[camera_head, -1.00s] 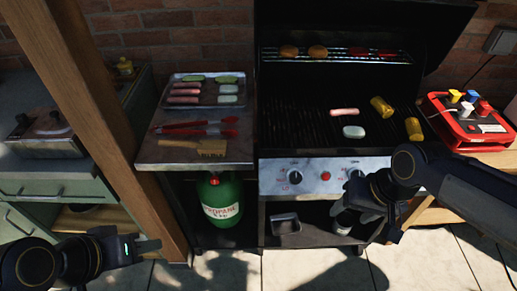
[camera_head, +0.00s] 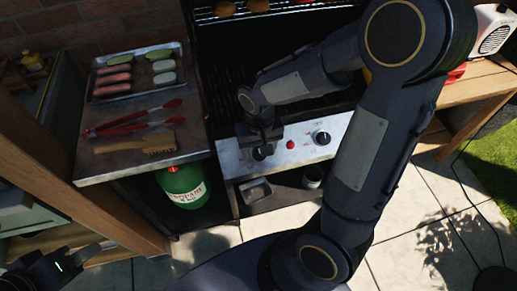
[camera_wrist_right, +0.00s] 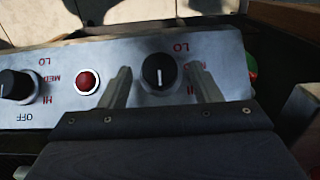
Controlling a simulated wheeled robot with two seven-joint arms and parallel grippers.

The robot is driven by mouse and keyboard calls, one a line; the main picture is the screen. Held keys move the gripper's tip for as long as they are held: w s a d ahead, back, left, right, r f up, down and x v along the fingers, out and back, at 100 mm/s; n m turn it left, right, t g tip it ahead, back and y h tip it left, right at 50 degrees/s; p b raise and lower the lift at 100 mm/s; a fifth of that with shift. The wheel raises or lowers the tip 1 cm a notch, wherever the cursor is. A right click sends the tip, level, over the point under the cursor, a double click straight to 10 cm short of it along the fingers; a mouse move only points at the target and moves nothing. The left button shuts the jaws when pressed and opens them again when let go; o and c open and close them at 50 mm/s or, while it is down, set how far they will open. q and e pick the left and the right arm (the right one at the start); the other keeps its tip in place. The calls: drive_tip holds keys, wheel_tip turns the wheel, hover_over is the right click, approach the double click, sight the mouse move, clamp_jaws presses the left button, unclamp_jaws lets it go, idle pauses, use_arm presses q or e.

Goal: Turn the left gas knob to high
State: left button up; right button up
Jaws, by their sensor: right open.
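The left gas knob (camera_wrist_right: 160,70) is black and round, on the grill's silver control panel (camera_wrist_right: 225,62). In the right wrist view its white mark points down the picture; LO and HI labels show beside it, with the lettering there upside down. My right gripper (camera_wrist_right: 164,86) is open, with one finger on each side of the knob; I cannot tell whether they touch it. In the head view the knob (camera_head: 262,153) is partly hidden by my right gripper (camera_head: 263,143). My left gripper (camera_head: 82,257) is at the lower left, away from the grill, its jaws unclear.
A red button (camera_head: 290,144) and the right knob (camera_head: 321,137) are beside the left knob on the panel. A side shelf (camera_head: 92,166) holds a food tray (camera_head: 100,99), red tongs (camera_head: 135,126) and a brush (camera_head: 140,146). A green propane tank (camera_head: 184,183) stands below.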

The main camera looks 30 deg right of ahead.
drive_tip(key=shift+f, duration=0.25)
drive_tip(key=c, duration=1)
